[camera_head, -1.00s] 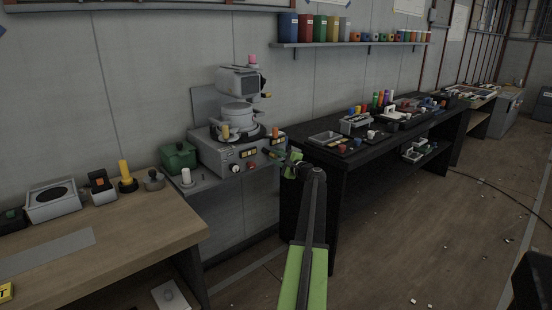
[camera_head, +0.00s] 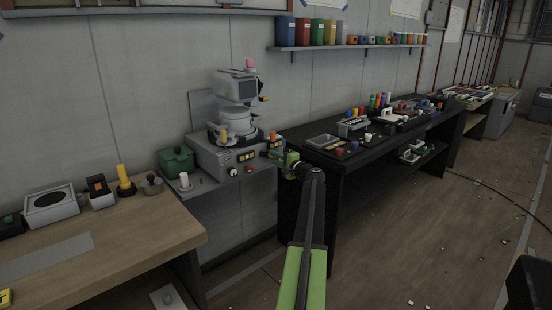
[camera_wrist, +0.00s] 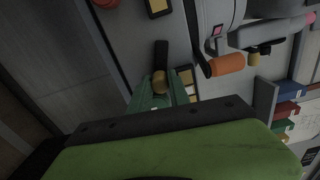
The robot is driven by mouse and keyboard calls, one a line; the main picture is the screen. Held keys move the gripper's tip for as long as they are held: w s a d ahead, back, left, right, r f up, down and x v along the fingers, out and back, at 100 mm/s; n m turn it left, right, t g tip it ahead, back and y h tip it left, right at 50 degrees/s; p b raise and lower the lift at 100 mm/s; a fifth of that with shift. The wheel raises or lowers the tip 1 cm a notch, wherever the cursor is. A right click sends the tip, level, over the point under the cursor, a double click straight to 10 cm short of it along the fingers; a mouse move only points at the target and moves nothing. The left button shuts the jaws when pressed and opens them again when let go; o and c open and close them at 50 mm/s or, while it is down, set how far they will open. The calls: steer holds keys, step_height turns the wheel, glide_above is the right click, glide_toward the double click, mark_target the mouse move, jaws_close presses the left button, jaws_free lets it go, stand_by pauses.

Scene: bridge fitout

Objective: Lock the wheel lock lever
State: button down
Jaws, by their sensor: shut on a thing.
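A grey console (camera_head: 215,157) with a wheel-like round part and a small screen stands on a grey bench against the wall. My gripper (camera_head: 277,153) is at the console's front right corner. In the wrist view my green fingers (camera_wrist: 160,92) are closed around the yellow knob (camera_wrist: 160,80) of a short black lever (camera_wrist: 161,55), which seems to be the wheel lock lever. The fingers hide part of the knob. An orange handle (camera_wrist: 228,64) on a dark arm is beside the lever, apart from my fingers; its orange end (camera_head: 273,139) shows above my gripper in the head view.
A wooden table (camera_head: 120,235) with small devices is at the left. A black table (camera_head: 345,170) with trays and small parts stands close at the right of my gripper. A shelf of binders (camera_head: 350,46) hangs above. Open floor (camera_head: 440,220) lies at the right.

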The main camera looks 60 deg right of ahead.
steer(key=c, duration=1.2)
jaws_free()
steer(key=shift+s, duration=0.1)
steer(key=v, duration=1.7)
steer(key=shift+s+a, duration=0.1)
